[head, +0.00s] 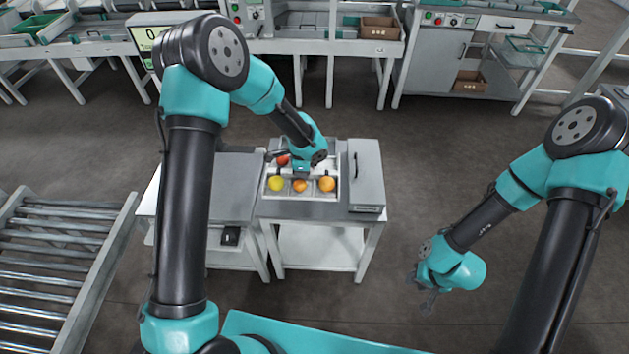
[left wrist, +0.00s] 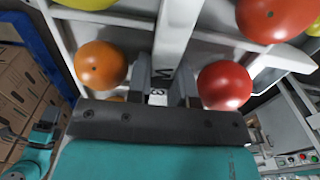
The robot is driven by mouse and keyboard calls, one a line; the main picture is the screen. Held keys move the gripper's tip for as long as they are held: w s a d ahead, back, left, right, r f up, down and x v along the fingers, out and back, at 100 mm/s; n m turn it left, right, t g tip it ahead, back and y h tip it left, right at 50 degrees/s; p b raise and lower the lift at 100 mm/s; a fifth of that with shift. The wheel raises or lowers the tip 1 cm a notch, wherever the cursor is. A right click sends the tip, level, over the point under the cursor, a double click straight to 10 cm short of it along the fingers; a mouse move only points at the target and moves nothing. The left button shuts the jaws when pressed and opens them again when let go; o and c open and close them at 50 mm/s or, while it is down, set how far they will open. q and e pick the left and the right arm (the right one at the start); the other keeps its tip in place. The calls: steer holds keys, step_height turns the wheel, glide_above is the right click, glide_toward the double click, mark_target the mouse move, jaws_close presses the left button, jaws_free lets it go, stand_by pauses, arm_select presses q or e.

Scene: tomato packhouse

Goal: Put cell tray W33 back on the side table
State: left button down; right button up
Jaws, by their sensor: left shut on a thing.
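A pale cell tray (head: 335,191) holds red, orange and yellow tomatoes in its cells. It shows at the side table (head: 373,222) in the head view; I cannot tell whether it touches the top. My left gripper (head: 300,175) is over the tray's middle. An orange tomato (left wrist: 100,65) and a red one (left wrist: 225,85) flank the fingers. My right gripper (head: 426,296) hangs open and empty over the floor.
A grey lidded box (head: 366,175) stands right of the tray. A grey-topped bench (head: 235,185) adjoins the table on the left. A roller conveyor (head: 60,255) is at far left. Benches (head: 330,45) line the back. The floor between is clear.

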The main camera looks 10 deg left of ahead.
arm_select(q)
step_height(320, 180, down, 5)
steer(key=shift+f, duration=0.2)
steer(key=shift+f, duration=1.9)
steer(key=shift+f, duration=0.1)
steer(key=c, duration=1)
jaws_free()
step_height(320, 180, up, 12)
steer(key=shift+r, duration=0.1)
